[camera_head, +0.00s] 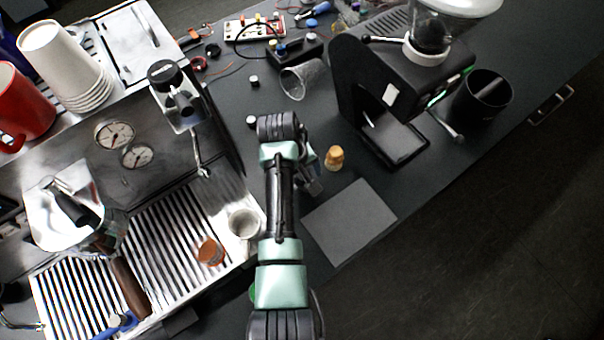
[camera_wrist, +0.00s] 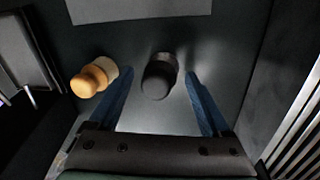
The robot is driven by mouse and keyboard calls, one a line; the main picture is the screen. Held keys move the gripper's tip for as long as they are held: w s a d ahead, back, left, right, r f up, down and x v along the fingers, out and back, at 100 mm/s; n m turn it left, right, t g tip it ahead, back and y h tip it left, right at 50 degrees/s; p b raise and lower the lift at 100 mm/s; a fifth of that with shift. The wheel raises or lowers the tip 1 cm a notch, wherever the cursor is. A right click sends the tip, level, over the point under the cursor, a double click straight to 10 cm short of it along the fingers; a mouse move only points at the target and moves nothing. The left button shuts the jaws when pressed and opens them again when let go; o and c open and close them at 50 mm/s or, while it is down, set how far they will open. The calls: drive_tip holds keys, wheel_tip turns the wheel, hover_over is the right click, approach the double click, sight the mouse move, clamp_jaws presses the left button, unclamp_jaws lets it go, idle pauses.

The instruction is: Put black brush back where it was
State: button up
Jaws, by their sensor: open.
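A small dark brush (camera_wrist: 157,82) with a rounded black top shows in the wrist view, on the dark counter. It lies between the two blue fingers of my gripper (camera_wrist: 163,84), which are open with a gap on both sides of it. I cannot tell whether the fingers are down level with it. In the head view my gripper (camera_head: 310,182) is partly hidden by my arm, and I cannot make out the black brush there. A tan, wooden-looking brush (camera_head: 334,158) stands to the right of my gripper; it also shows left of the fingers in the wrist view (camera_wrist: 90,80).
A grey mat (camera_head: 349,221) lies on the counter in front of the black grinder (camera_head: 375,95). The espresso machine's drip tray (camera_head: 175,240) is on the left, with a white cup (camera_head: 243,224). A tipped glass (camera_head: 303,81) and a black bin (camera_head: 483,97) stand farther back.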

wheel_tip(320, 180, up, 12)
drive_tip(key=s+a+b, duration=0.1)
drive_tip(key=a+b, duration=0.1)
drive_tip(key=w+r+m+t+y, duration=0.1)
drive_tip(key=w+r+t, duration=0.35)
drive_tip(key=r, duration=0.35)
drive_tip(key=w+r+m+t, duration=0.1)
drive_tip(key=w+r+t, duration=0.3)
drive_tip(key=w+r, duration=0.3)
wheel_tip(320, 180, up, 18)
drive_tip(key=d+m+t, duration=0.1)
drive_tip(key=d+t, duration=0.1)
drive_tip(key=t, duration=0.5)
drive_tip(key=s+r+m+t+b, duration=0.1)
drive_tip(key=s+r+t, duration=0.4)
drive_tip(key=s+r, duration=0.3)
drive_tip(key=s+r+m+t+y+b, duration=0.1)
drive_tip(key=s+r+t, duration=0.5)
drive_tip(key=r, duration=0.8)
drive_tip(key=shift+s+d, duration=0.15)
drive_tip(key=shift+s, duration=1.6)
